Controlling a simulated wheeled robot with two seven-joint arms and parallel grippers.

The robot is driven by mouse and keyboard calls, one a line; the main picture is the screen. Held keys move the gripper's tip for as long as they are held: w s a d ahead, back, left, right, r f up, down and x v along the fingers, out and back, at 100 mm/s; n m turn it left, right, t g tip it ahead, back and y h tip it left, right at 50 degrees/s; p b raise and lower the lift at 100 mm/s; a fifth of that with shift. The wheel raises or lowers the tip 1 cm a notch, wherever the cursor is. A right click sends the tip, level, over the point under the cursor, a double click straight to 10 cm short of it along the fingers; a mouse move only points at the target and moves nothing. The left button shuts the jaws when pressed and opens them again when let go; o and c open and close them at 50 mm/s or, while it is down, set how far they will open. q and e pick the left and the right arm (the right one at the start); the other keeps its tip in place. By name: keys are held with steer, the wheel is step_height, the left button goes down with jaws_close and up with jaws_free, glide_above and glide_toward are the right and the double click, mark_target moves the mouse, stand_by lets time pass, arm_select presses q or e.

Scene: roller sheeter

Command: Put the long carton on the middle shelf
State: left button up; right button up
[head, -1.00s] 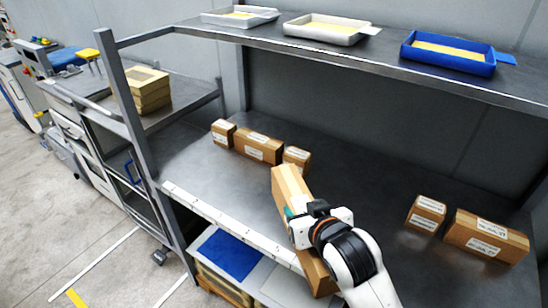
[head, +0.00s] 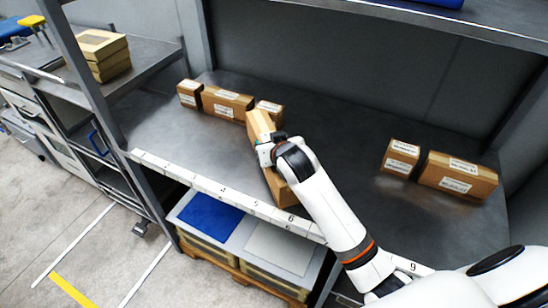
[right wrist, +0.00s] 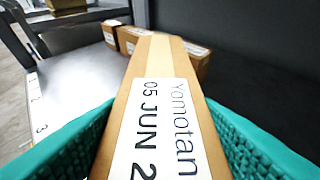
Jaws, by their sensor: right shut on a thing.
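The long carton (head: 279,188) is a brown box lying lengthwise from back to front at the middle shelf (head: 340,150), a dark metal surface with a numbered white front strip. My right gripper (head: 267,152) is shut on the carton from above. In the right wrist view the carton (right wrist: 160,60) runs away between two teal finger pads, with a white printed label on top. Its far end is close to a short row of cartons; I cannot tell if they touch. Whether its underside rests on the shelf is hidden. My left gripper is not in view.
The row at the back left holds a small carton (head: 189,93), a longer carton (head: 227,104) and another small one (head: 268,105). A small carton (head: 400,158) and a long one (head: 457,177) stand at the right. A post (head: 90,75) rises at the left.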

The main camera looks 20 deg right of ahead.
steer(key=shift+f, duration=2.05)
steer(key=shift+f, duration=0.2)
steer(key=o, duration=1.4)
